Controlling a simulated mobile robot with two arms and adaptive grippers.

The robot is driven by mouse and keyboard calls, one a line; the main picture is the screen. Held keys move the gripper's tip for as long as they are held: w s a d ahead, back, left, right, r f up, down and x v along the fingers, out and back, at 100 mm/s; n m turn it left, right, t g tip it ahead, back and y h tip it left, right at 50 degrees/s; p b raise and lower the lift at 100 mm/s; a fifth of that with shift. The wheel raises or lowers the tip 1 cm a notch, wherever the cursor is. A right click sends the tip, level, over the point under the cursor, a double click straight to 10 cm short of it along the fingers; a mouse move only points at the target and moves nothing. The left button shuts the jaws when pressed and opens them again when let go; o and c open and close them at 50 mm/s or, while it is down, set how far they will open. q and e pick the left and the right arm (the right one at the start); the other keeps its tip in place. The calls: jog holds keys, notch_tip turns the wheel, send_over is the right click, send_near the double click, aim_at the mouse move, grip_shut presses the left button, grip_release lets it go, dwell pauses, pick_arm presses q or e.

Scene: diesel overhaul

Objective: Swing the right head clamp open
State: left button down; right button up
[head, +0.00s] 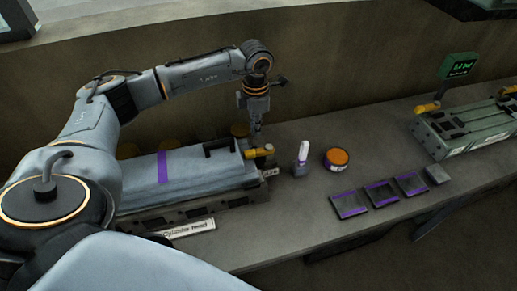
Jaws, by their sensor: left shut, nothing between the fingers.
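The right head clamp (258,153), with a yellow handle, is at the right end of the grey cylinder head (205,172). The handle points left, over the end of the head. The head lies on a dark slotted fixture (225,205) and has a purple stripe and a black handle (219,146) on top. My left gripper (257,130) points down just above the clamp. It is shut and empty; I cannot tell whether its tips touch the clamp. My arm hides the left end of the head. My right gripper is out of view.
Right of the clamp stand a white-topped bottle (302,158) and an orange-lidded tin (337,159). Purple-edged trays (381,193) and a small grey block (437,174) line the front edge.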

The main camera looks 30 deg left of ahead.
aim_at(259, 152)
pick_arm(q)
jog(key=shift+f, duration=0.2)
jog(key=shift+f+b, duration=2.15)
jog(key=shift+f, duration=0.4)
jog(key=shift+r, duration=0.2)
jog(key=shift+s+d, duration=0.4)
jog(key=shift+d, duration=0.05)
jog(key=shift+s+d, duration=0.2)
jog(key=shift+s, duration=0.4)
jog(key=shift+d, duration=0.1)
